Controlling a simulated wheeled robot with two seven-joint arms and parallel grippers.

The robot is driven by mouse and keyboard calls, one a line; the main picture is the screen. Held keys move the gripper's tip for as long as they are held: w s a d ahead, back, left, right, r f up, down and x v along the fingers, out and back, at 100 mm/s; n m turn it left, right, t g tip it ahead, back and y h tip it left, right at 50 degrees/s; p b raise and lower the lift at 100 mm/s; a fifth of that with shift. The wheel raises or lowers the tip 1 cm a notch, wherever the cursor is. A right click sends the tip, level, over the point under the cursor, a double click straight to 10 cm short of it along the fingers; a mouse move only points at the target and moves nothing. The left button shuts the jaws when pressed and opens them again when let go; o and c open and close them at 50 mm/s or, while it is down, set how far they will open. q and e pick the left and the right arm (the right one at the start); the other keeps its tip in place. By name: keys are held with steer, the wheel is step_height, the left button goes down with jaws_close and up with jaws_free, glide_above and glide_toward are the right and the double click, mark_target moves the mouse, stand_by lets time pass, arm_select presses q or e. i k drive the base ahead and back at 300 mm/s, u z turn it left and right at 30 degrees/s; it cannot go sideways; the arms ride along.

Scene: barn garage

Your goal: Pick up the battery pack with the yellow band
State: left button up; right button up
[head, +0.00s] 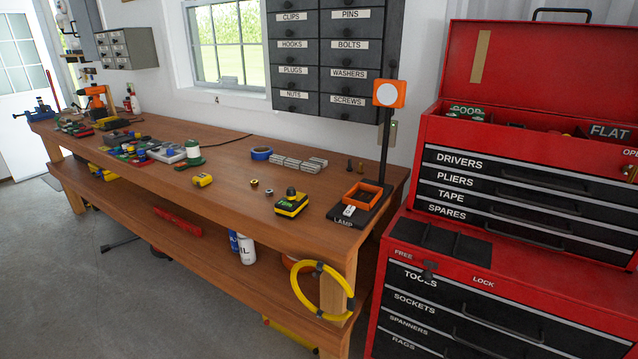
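A black battery pack with a yellow band (291,206) sits upright on the wooden workbench (232,203), toward its right end and near the front edge. A small greenish-yellow part shows on its top. A smaller yellow item with dark parts (202,180) lies farther left on the bench, apart from the pack; it looks like a tape measure. Neither of my grippers shows in the head view.
Right of the pack stand an orange tray (371,187) and a lamp post (386,140) on a dark base. Two small nuts (269,192), grey blocks (296,163) and blue tape (261,153) lie behind it. A red tool chest (465,120) stands right. Clutter fills the bench's left.

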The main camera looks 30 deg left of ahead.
mark_target(293, 203)
steer(key=i, duration=0.5)
steer(key=z, duration=1.45)
steer(key=i, duration=0.9)
steer(key=u, duration=1.65)
